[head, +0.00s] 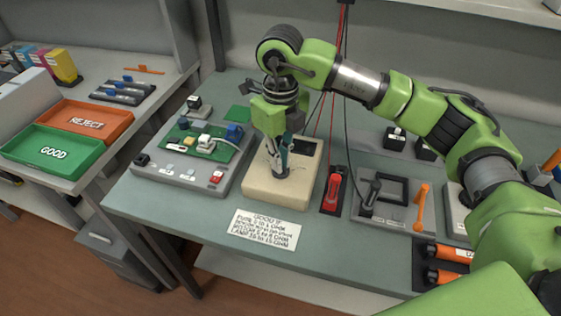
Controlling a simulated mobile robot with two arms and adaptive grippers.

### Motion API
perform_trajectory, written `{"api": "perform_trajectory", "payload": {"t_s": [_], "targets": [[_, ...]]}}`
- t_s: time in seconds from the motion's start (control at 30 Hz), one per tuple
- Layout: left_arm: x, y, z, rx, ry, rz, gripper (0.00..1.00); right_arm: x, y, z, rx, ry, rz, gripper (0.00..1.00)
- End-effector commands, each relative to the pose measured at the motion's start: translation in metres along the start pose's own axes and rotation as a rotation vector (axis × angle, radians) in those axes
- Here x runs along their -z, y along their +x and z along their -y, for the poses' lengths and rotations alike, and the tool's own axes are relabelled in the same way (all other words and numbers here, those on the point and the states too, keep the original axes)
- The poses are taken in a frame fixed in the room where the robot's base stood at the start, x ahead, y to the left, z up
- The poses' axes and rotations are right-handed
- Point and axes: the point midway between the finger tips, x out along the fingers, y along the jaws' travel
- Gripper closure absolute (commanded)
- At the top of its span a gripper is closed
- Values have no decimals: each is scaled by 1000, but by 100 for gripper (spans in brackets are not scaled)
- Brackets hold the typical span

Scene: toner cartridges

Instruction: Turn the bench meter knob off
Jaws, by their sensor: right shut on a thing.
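The bench meter (285,192) is a beige box on the teal bench, with a dark panel showing partly behind my gripper. My right gripper (279,168) points down onto the meter's top face, its fingers closed together at the spot of the knob. The knob is hidden between and behind the fingers, so its pointer setting cannot be read. My left gripper is not in view.
Left of the meter is a grey fixture (180,175) with a green circuit board. Right of it are a red probe in a holder (332,190) and a grey stand with an orange lever (421,205). A "GOOD IF" card (265,230) lies in front. Green (85,152) and orange (110,122) trays sit on the left table.

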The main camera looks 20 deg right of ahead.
Motion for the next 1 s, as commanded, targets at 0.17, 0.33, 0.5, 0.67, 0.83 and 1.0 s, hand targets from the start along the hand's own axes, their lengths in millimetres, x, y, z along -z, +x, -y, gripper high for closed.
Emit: {"api": "perform_trajectory", "payload": {"t_s": [0.17,0.33,0.5,0.67,0.83,1.0], "targets": [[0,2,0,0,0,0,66,-2,-2,1,2,-20,6,100],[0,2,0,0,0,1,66,-2,-3,1,2,-23,6,100],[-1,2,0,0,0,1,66,-2,-3,1,2,-22,7,100],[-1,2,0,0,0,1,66,-1,-2,1,2,-22,5,76],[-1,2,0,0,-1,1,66,-1,-1,1,1,-22,3,76],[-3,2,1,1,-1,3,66,-1,-5,0,1,-22,3,76]]}}
